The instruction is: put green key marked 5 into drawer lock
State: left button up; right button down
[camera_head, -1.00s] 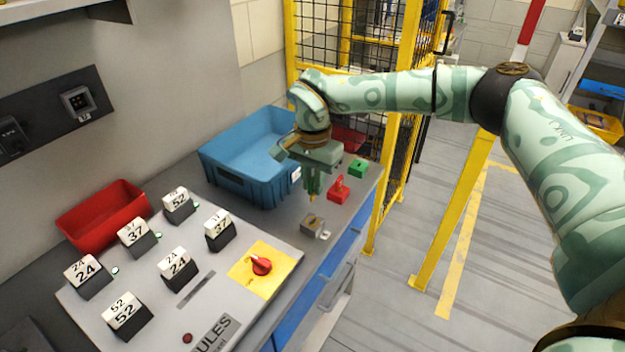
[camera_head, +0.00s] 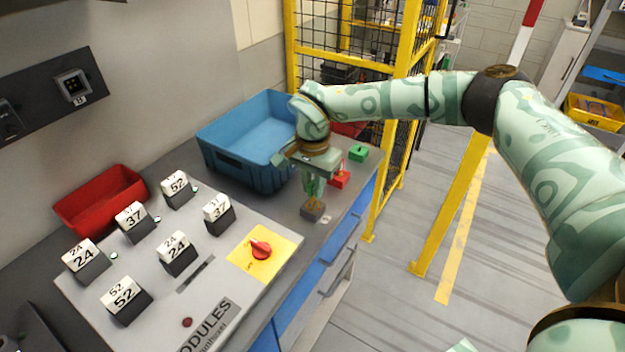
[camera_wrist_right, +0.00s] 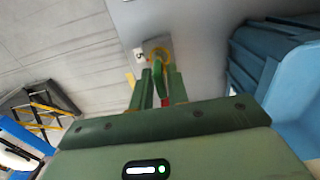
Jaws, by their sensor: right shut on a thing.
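The drawer lock (camera_head: 312,213) is a small grey block near the counter's front edge, with a white tag beside it. In the right wrist view, the lock (camera_wrist_right: 166,44) has a yellow ring on top, and the tag (camera_wrist_right: 139,56) reads 5. My right gripper (camera_head: 313,192) points down directly over the lock, shut on the green key. In the right wrist view, the key (camera_wrist_right: 158,68) shows as a small green piece between the fingertips, over the yellow ring. The fingers hide much of it, and I cannot tell how deep it sits. My left gripper is not in view.
A red block with a red key (camera_head: 339,180) and a green block (camera_head: 359,153) stand behind the lock. A blue bin (camera_head: 226,165) is left of my right gripper. A panel (camera_head: 215,300) with numbered blocks and a red knob (camera_head: 261,250) lies in front. Blue drawers (camera_head: 318,275) are below the counter.

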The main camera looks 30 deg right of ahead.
jog(key=shift+r, duration=0.1)
dwell(0.4)
jog(key=shift+p, duration=0.35)
jog(key=shift+p, duration=0.65)
dwell(0.8)
jog(key=shift+f+b, duration=0.65)
jog(key=shift+f, duration=1.15)
jog(key=c, duration=1.3)
grip_release()
notch_tip(320, 180, up, 16)
jog(key=p, duration=0.2)
jog(key=shift+r+p, duration=0.15)
jog(key=shift+p, duration=0.2)
